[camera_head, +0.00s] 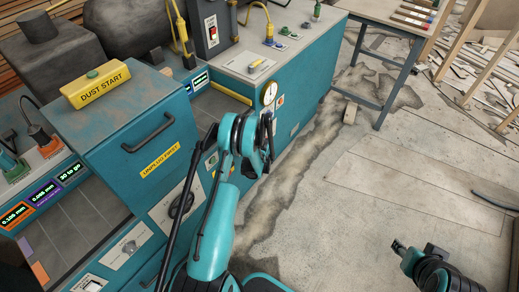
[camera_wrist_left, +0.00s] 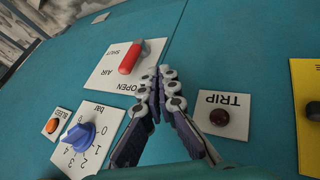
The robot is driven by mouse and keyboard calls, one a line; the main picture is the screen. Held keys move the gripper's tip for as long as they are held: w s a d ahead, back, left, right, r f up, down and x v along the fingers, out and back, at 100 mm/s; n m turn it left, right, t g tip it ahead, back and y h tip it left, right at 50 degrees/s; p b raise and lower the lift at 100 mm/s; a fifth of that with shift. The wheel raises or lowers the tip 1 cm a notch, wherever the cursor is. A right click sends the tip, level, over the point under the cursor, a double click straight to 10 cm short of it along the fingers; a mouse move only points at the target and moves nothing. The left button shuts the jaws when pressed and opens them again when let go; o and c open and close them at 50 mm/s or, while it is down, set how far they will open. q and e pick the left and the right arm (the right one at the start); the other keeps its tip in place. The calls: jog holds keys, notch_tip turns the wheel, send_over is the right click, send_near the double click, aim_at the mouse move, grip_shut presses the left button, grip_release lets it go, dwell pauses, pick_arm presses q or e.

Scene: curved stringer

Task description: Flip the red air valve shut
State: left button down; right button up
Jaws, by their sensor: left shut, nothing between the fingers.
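The lettering appears upside down. The lever slants between the two end words; I cannot tell its exact setting. My left gripper (camera_wrist_left: 165,74) is shut and empty, its fingertips just right of the lever and apparently apart from it. In the head view my left arm (camera_head: 212,235) reaches to the teal cabinet's side and hides the valve. My right gripper (camera_head: 400,246) is over the floor at lower right, too small to read.
Near the valve are a blue bar knob (camera_wrist_left: 80,135), an orange bleed button (camera_wrist_left: 52,126) and a dark TRIP button (camera_wrist_left: 219,117). A gauge (camera_head: 269,93) is on the cabinet (camera_head: 310,75). A workbench (camera_head: 395,20) stands at the back. The floor at right is mostly open.

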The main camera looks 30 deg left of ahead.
pick_arm(q)
jog(key=w+a+f+b, duration=0.1)
jog(key=w+f+b, duration=0.1)
jog(key=w, duration=0.4)
jog(key=shift+f+b, duration=0.35)
jog(key=shift+f, duration=0.35)
